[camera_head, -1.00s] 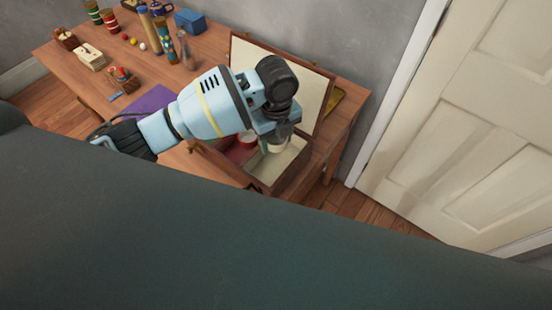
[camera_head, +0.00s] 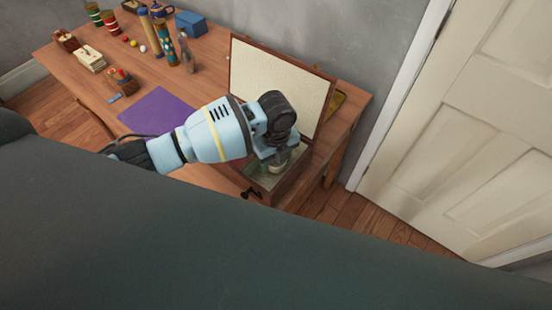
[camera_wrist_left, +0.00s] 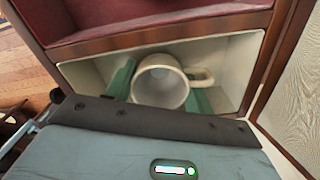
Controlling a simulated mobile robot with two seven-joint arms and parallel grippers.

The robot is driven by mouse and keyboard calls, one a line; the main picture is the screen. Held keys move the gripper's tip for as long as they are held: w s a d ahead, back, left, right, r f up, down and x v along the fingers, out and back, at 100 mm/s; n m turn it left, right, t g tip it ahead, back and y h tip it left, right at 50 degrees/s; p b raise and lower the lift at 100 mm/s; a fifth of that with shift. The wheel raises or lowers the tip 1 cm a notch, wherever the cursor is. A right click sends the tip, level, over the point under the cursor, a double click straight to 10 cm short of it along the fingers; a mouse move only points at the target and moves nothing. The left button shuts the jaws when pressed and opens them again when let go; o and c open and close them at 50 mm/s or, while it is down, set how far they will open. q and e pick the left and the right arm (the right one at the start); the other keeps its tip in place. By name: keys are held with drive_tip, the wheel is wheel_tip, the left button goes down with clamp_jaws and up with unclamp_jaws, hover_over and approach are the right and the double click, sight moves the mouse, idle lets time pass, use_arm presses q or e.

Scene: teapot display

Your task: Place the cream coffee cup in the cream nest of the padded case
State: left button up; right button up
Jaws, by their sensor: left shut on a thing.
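The cream coffee cup (camera_wrist_left: 160,82) is between the green fingers of my left gripper (camera_wrist_left: 161,92) in the left wrist view. Its round mouth faces the camera and its handle points right. The cup and fingertips are inside the cream nest (camera_wrist_left: 228,62) of the padded case; whether the cup touches the floor I cannot tell. In the head view the left gripper (camera_head: 277,160) is over the case (camera_head: 290,184), and the cup is mostly hidden. The right gripper is not in view.
The case's open lid (camera_head: 278,82) stands behind the gripper. A red-lined compartment (camera_wrist_left: 110,18) adjoins the cream nest. A purple mat (camera_head: 158,110) lies left on the table. Bottles and small items stand at the far left, and a blue box (camera_head: 190,24) at the back.

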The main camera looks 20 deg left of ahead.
use_arm(q)
drive_tip(key=shift+f, duration=0.25)
drive_tip(key=o, duration=1)
drive_tip(key=shift+r, duration=0.1)
drive_tip(key=shift+r, duration=0.25)
wheel_tip(320, 180, up, 12)
drive_tip(key=shift+f+p, duration=0.1)
drive_tip(key=shift+p, duration=0.4)
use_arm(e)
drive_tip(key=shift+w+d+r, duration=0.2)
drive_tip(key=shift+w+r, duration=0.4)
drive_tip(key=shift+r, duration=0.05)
